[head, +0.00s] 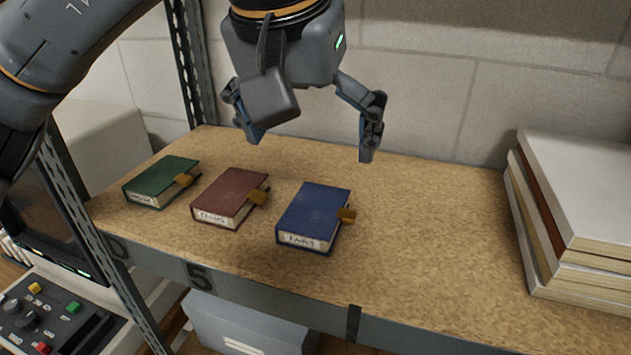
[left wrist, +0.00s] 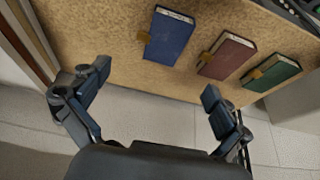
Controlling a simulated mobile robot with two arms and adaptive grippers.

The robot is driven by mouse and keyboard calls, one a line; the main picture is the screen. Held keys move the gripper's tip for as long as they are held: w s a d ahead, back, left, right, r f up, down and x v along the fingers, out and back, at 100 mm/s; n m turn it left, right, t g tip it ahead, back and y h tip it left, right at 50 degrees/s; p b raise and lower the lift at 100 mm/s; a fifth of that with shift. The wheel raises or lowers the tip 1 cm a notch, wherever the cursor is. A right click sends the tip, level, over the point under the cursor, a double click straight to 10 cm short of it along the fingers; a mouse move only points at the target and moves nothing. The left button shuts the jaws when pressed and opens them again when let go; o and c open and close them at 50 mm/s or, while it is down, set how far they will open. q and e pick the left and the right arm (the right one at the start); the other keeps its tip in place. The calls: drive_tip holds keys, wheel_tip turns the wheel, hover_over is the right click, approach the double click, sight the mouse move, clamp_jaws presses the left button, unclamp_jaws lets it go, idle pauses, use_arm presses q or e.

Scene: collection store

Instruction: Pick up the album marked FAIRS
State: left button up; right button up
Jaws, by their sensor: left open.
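The blue album (head: 315,211) lies flat on the shelf, its white spine label reading FAIRS, with a tan clasp on its right side. It also shows in the left wrist view (left wrist: 170,36). A dark red album (head: 231,195) and a green album (head: 163,181) lie to its left, each with a tan clasp; their labels are hard to read. My left gripper (head: 312,150) is open and empty, above and behind the blue album, not touching any album. In the left wrist view its two fingers (left wrist: 152,95) stand wide apart. My right gripper is not in view.
The chipboard shelf (head: 420,250) has free room right of the blue album. A stack of large volumes (head: 575,220) stands at the right. A metal upright (head: 95,235) stands at the left front, and a block wall (head: 430,100) closes the back.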

sight(322, 209)
use_arm(q)
drive_tip(key=x, duration=0.2)
drive_tip(key=p+x, duration=0.1)
drive_tip(key=x, duration=0.1)
drive_tip(key=shift+s+f, duration=0.1)
drive_tip(key=shift+s, duration=0.25)
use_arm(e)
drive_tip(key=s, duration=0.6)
use_arm(q)
drive_tip(key=x, duration=0.3)
drive_tip(key=shift+w+p, duration=0.1)
drive_tip(key=shift+p, duration=0.2)
drive_tip(key=shift+w+d+f+p, duration=0.1)
drive_tip(key=shift+w+f+p, duration=0.4)
drive_tip(key=shift+f, duration=0.2)
drive_tip(key=p+x, duration=0.2)
drive_tip(key=x, duration=0.1)
drive_tip(key=shift+w+f, duration=0.4)
drive_tip(key=shift+f, duration=0.3)
drive_tip(key=c, duration=1.1)
drive_tip(key=shift+o, duration=0.2)
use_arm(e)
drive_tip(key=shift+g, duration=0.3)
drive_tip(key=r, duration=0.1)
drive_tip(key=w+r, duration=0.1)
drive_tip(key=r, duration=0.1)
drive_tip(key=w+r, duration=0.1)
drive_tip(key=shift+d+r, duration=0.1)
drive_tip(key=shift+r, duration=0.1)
